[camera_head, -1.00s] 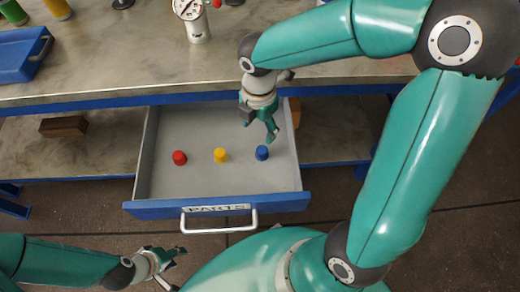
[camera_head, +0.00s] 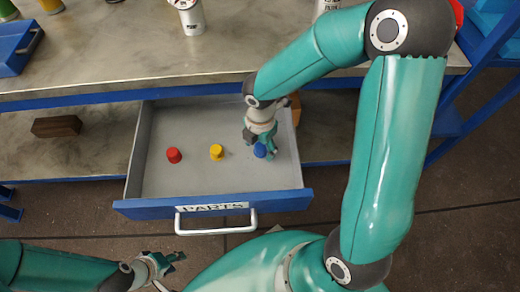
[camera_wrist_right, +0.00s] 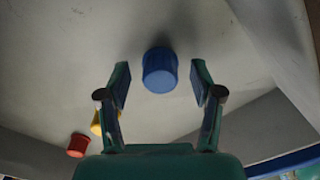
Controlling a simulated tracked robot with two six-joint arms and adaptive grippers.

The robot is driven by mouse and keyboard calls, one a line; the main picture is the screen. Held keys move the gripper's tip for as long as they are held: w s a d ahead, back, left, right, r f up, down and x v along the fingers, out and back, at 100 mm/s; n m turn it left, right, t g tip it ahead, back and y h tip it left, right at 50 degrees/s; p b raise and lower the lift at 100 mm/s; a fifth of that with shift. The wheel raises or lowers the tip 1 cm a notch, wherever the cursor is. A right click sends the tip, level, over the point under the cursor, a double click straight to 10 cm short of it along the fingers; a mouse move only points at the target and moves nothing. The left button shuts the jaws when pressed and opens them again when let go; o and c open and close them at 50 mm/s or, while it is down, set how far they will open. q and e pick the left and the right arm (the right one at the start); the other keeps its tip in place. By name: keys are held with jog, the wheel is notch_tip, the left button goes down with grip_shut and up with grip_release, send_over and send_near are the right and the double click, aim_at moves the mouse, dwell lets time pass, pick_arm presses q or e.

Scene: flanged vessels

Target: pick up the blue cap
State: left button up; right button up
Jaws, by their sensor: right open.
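The blue cap (camera_head: 260,150) stands in the open drawer, on the right of a row of three caps. In the right wrist view the blue cap (camera_wrist_right: 160,70) lies between and slightly beyond the fingertips, with a gap on both sides. My right gripper (camera_head: 258,146) is over the blue cap in the head view and partly covers it. It is open and empty in the right wrist view (camera_wrist_right: 161,84). My left gripper (camera_head: 172,265) is low in the head view, in front of the drawer and away from the caps. Its fingers look apart.
A yellow cap (camera_head: 216,152) and a red cap (camera_head: 174,155) stand left of the blue cap. The drawer (camera_head: 150,208) has raised walls and a front handle (camera_head: 216,228). A metal workbench (camera_head: 140,65) overhangs the drawer's back. A brown block (camera_head: 57,126) lies on the shelf at left.

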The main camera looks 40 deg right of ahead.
jog(key=c, duration=0.9)
jog(key=shift+r, duration=0.1)
jog(key=shift+c, duration=0.2)
